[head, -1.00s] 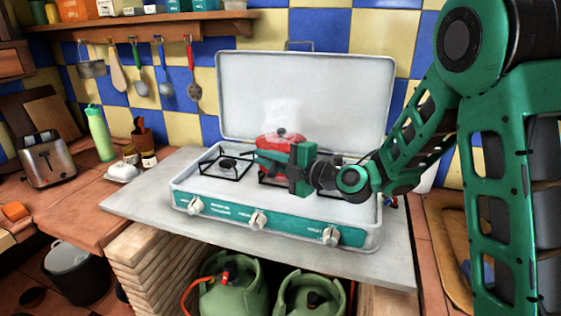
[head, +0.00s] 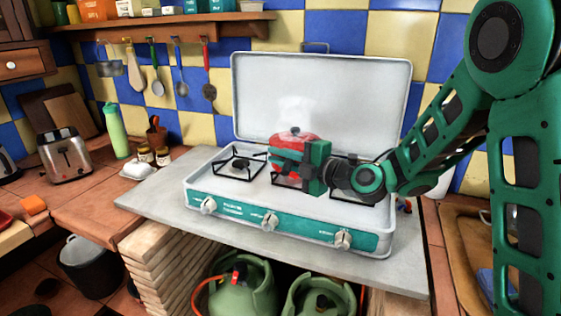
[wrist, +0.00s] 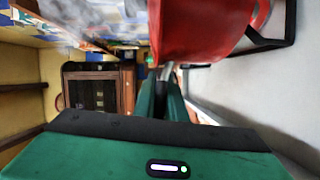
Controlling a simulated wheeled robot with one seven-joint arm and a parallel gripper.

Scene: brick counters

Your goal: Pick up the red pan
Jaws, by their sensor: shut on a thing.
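The red pan (head: 295,138) has a rounded lid with a dark knob and sits over the middle burner of the white stove (head: 222,190). My gripper (head: 281,163) is at its front side, reaching in from the right. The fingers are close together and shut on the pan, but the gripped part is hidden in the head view. In the wrist view the pan's red side (wrist: 200,28) fills the top, just beyond the fingertips (wrist: 164,72). I cannot tell whether the pan is clear of the burner.
The raised stove lid (head: 320,95) stands behind the pan. Empty burner grates (head: 240,163) lie to the left. A green bottle (head: 117,132) and a toaster (head: 62,158) stand on the left counter. Utensils hang from the shelf (head: 160,25).

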